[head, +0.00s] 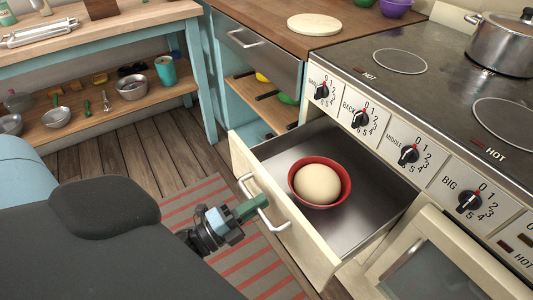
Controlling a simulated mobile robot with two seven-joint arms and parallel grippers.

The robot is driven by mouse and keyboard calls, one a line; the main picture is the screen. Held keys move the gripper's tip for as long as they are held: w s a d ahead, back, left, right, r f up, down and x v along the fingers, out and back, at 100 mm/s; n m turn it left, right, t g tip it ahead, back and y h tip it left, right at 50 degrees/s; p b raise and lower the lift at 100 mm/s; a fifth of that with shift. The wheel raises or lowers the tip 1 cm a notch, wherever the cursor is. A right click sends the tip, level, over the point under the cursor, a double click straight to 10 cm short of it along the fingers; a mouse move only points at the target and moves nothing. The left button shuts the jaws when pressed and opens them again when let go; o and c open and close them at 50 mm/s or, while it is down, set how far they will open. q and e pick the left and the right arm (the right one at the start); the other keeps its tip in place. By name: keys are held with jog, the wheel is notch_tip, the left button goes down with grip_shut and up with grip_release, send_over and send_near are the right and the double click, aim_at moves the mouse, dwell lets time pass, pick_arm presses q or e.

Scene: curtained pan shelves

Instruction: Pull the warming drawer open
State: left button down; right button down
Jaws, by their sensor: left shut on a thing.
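The warming drawer (280,228) is pulled out from the stove front, and its metal inside shows. A red bowl (343,195) with a pale round thing like dough (317,184) sits inside it. The drawer front has a white bar handle (271,226). My left gripper (256,206) is at this handle, its green fingers shut on the bar. My arm comes in from the left and hides part of the floor. My right gripper is not in view.
The stove (400,85) has several knobs and a steel pot (502,44) on top. An oven door (440,262) is right of the drawer. A blue-legged table (203,95) and a striped rug (215,185) lie to the left. The wooden counter holds a round board (314,24).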

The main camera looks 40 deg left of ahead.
pick_arm(q)
jog(key=shift+s, duration=0.1)
dwell(0.3)
jog(key=c, duration=1.5)
grip_release()
jog(key=shift+a, duration=0.1)
jog(key=shift+b+v, duration=0.55)
jog(key=shift+v, duration=3.35)
